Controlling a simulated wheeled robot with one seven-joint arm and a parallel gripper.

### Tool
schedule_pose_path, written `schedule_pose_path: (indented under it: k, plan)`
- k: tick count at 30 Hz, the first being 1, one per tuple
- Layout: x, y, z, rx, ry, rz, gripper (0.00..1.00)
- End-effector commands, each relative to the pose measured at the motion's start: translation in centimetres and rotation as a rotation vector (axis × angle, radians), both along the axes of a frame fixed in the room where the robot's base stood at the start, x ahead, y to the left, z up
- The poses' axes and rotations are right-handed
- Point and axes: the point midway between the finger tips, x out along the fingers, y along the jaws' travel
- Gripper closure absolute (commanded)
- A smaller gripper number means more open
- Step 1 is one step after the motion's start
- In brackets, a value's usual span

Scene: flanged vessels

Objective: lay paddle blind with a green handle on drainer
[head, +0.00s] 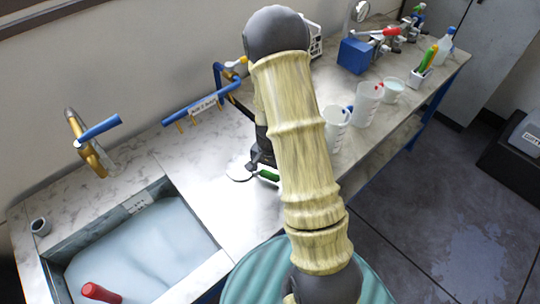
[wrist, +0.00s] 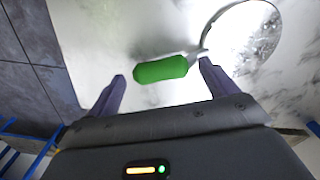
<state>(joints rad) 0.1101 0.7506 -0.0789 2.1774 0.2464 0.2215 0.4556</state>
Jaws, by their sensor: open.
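The paddle blind lies flat on the pale worktop to the right of the sink. Its green handle (head: 268,175) shows partly behind my arm in the head view, with its round silver disc (head: 238,170) to the left. In the wrist view, the green handle (wrist: 160,70) is just beyond and between my open fingertips, and the disc (wrist: 243,35) is at the upper right. My gripper (wrist: 162,86) is open and empty; in the head view it is mostly hidden by my arm. A smooth, bright surface beside the sink looks like the drainer (head: 195,180).
The water-filled sink (head: 140,250) is at the left, with a red-handled item in it. A blue rail (head: 200,102) and a tap (head: 88,145) stand behind. Clear jugs (head: 368,102) and a blue vise (head: 357,54) are to the right. The bright surface left of the disc is clear.

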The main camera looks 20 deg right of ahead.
Motion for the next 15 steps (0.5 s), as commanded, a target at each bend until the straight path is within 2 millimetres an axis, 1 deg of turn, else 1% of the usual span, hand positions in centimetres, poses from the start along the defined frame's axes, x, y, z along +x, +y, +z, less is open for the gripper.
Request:
schedule_pose_path:
  k: [15]
  plan:
    - [0.1, 0.0, 8.1, 0.0, -0.004, 0.0, 0.15]
